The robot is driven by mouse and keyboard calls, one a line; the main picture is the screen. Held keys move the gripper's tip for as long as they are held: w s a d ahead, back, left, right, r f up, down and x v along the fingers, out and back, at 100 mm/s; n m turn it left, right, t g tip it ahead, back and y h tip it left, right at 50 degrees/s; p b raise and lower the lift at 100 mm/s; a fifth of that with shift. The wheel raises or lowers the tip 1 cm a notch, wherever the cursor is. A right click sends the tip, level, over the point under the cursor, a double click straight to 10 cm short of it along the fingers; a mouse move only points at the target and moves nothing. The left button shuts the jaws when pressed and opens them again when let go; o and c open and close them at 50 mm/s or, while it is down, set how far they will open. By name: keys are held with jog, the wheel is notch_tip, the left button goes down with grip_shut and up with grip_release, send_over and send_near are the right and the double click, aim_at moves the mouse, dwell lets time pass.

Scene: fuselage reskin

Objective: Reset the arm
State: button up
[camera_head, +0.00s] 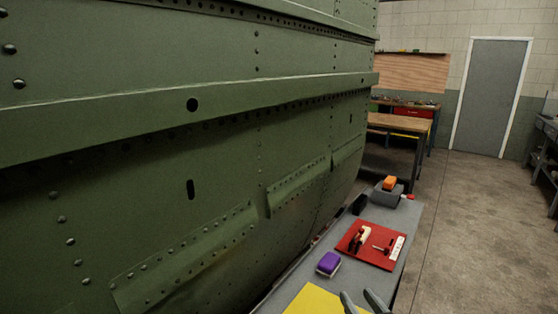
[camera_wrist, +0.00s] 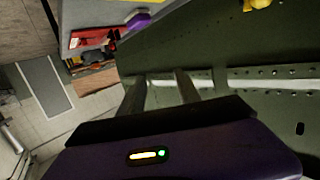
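My gripper (camera_head: 362,301) shows at the bottom edge of the head view, as two grey fingertips over the near end of the grey bench. In the wrist view my gripper (camera_wrist: 162,80) has its two fingers apart, with nothing seen held between them. The green riveted fuselage (camera_head: 130,150) fills the left of the head view. It also fills the right of the wrist view (camera_wrist: 225,45). The rest of my arm is hidden in the head view.
The grey bench (camera_head: 307,270) runs beside the fuselage. It bears a yellow sheet (camera_head: 312,301), a purple block (camera_head: 328,263), a red board (camera_head: 370,255) with tools, and an orange block (camera_head: 389,183) on a grey holder. Open floor (camera_head: 470,240) lies right.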

jog(key=s+d+f+h, duration=0.1)
jog(key=s+f, duration=0.1)
jog(key=s, duration=1.9)
jog(key=s+d+f+m+h, duration=0.1)
jog(key=s+d+f, duration=0.1)
jog(key=s, duration=1.9)
jog(key=shift+s+f+g+h, duration=0.2)
jog(key=shift+f+g+h, duration=0.1)
jog(key=shift+g+h, duration=0.1)
jog(key=shift+d, duration=0.1)
